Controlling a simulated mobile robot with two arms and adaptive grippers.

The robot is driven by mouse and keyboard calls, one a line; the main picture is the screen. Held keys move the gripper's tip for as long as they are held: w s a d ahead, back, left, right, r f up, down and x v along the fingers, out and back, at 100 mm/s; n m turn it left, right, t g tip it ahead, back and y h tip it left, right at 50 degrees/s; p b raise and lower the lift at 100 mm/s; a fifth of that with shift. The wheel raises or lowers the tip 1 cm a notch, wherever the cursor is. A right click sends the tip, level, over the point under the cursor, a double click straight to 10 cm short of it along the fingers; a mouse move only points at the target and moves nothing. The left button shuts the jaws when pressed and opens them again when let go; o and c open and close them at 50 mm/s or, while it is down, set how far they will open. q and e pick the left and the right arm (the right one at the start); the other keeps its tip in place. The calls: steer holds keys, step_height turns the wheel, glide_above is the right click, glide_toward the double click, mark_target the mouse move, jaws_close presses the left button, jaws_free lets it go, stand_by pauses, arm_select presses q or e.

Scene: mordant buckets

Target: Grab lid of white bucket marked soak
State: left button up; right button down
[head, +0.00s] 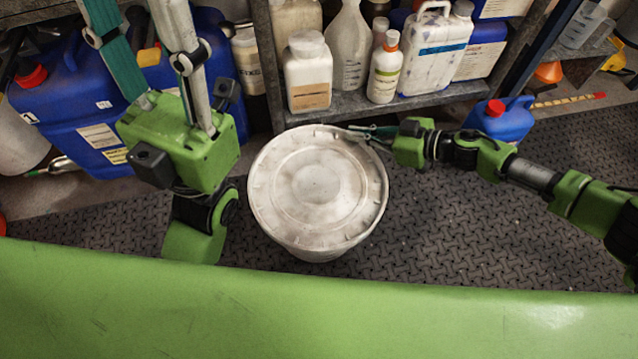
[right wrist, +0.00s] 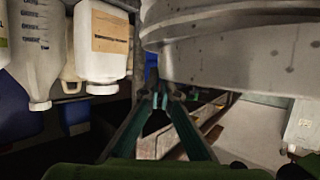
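The white bucket (head: 318,254) stands upright on the dark textured floor mat, seen from above. Its round, stained, whitish lid (head: 316,188) is on it. No soak marking shows. My right gripper (head: 350,129) reaches in from the right, its thin teal fingertips at the lid's upper right rim. In the right wrist view, the fingertips (right wrist: 161,97) come close together beside the large pale bucket (right wrist: 230,55); I cannot tell whether they grip the rim. My left gripper (head: 130,8) is raised at upper left, its two fingers wide apart, tips cut off by the top edge.
A metal shelf (head: 355,106) with white bottles and jugs stands behind the bucket. Blue canisters (head: 70,115) stand at left, and a small blue can with a red cap (head: 502,124) at right. The mat (head: 440,240) is clear around the bucket's right side.

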steer(key=shift+r, duration=0.25)
